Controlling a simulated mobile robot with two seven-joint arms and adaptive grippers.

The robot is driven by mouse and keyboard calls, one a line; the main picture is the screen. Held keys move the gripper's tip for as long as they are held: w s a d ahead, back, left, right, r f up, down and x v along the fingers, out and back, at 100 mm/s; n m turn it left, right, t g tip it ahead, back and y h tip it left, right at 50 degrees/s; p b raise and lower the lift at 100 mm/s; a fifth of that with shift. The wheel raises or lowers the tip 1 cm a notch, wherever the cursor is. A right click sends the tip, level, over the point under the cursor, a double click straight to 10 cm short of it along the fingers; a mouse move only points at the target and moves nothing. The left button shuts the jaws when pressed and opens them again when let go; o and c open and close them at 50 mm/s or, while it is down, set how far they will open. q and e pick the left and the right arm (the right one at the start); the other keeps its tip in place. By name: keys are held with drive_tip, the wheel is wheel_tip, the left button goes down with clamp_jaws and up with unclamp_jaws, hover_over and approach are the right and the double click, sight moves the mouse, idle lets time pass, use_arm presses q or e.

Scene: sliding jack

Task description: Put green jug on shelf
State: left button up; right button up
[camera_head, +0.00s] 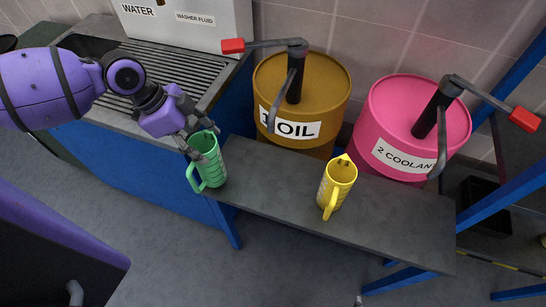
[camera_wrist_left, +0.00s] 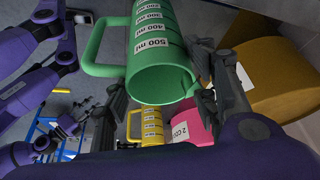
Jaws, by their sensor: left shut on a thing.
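The green jug (camera_head: 207,160) is in the grasp of my left gripper (camera_head: 197,143), at the left end of the grey shelf (camera_head: 405,222) in the head view. The jug is roughly upright with its handle toward the lower left. I cannot tell whether its base touches the shelf. In the left wrist view the green jug (camera_wrist_left: 152,50) shows its measuring marks and handle, between the dark fingers of my left gripper (camera_wrist_left: 165,95).
A yellow jug (camera_head: 338,185) stands mid-shelf. Behind the shelf are a brown oil drum (camera_head: 325,80) and a pink coolant drum (camera_head: 400,110), both with crank pumps. A counter with a ridged drainer (camera_head: 180,70) and a white container (camera_head: 190,28) lie to the left. The shelf's right part is clear.

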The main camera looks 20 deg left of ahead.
use_arm(q)
drive_tip(key=w+d, duration=0.3)
drive_tip(key=d, duration=0.4)
drive_tip(key=w+d+f, duration=0.1)
drive_tip(key=w+d, duration=0.1)
drive_tip(key=d, duration=0.6)
drive_tip(key=shift+w+d+f+p, duration=0.2)
drive_tip(key=shift+w+d+p, duration=0.1)
drive_tip(key=shift+w+p, duration=0.1)
use_arm(e)
drive_tip(key=shift+s+r, duration=0.1)
drive_tip(key=shift+r, duration=0.05)
drive_tip(key=shift+s+d, duration=0.1)
use_arm(q)
drive_tip(key=o, duration=1.6)
drive_tip(key=shift+f, duration=0.15)
